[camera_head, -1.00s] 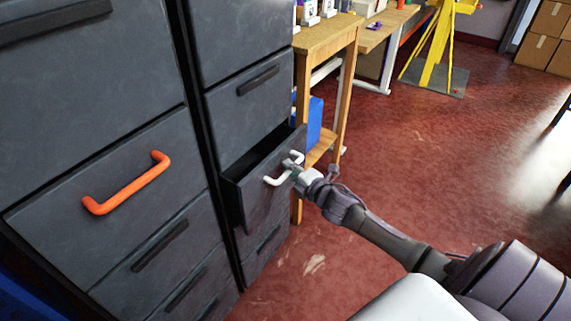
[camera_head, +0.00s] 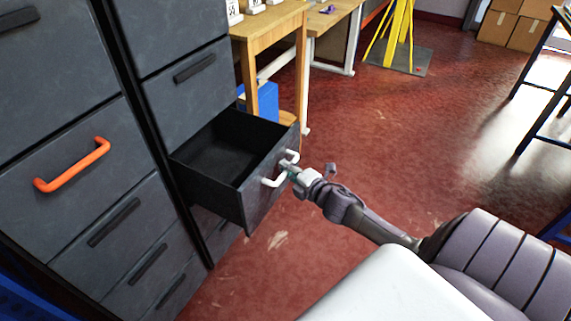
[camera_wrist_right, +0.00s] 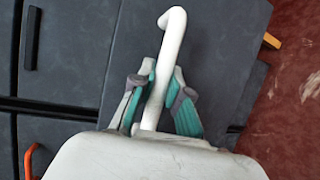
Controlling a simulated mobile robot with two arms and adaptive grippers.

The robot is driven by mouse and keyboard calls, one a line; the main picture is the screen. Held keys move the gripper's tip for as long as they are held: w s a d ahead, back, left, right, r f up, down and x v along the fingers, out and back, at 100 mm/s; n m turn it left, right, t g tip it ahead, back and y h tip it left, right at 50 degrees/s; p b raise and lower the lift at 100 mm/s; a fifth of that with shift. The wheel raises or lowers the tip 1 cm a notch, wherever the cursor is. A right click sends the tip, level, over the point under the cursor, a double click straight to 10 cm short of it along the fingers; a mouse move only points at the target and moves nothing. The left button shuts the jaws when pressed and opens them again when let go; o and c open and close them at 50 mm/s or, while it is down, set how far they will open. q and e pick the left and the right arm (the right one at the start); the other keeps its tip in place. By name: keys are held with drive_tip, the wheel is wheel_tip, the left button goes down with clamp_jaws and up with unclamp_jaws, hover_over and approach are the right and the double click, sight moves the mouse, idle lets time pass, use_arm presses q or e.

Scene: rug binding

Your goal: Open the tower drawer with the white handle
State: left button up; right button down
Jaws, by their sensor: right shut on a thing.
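The tower drawer (camera_head: 258,192) with the white handle stands pulled well out from the dark grey drawer tower. Its inside looks empty. The white handle (camera_head: 270,182) is on its front. My right gripper (camera_head: 288,170) is shut on this handle. In the right wrist view the white handle (camera_wrist_right: 172,50) passes between the teal-padded fingers of the right gripper (camera_wrist_right: 160,100), with its far end clear of them. My left gripper is not in view.
A neighbouring drawer with an orange handle (camera_head: 72,166) is shut at left. A wooden table (camera_head: 270,28) with a blue box (camera_head: 262,101) under it stands behind the open drawer. Red floor (camera_head: 400,140) to the right is clear. Cardboard boxes (camera_head: 515,28) stand far back.

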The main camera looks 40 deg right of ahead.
drive_tip(key=c, duration=1.1)
unclamp_jaws()
drive_tip(key=shift+c, duration=0.2)
drive_tip(key=s+r, duration=0.2)
drive_tip(key=s, duration=0.9)
drive_tip(key=shift+s, duration=0.4)
drive_tip(key=shift+a, duration=0.1)
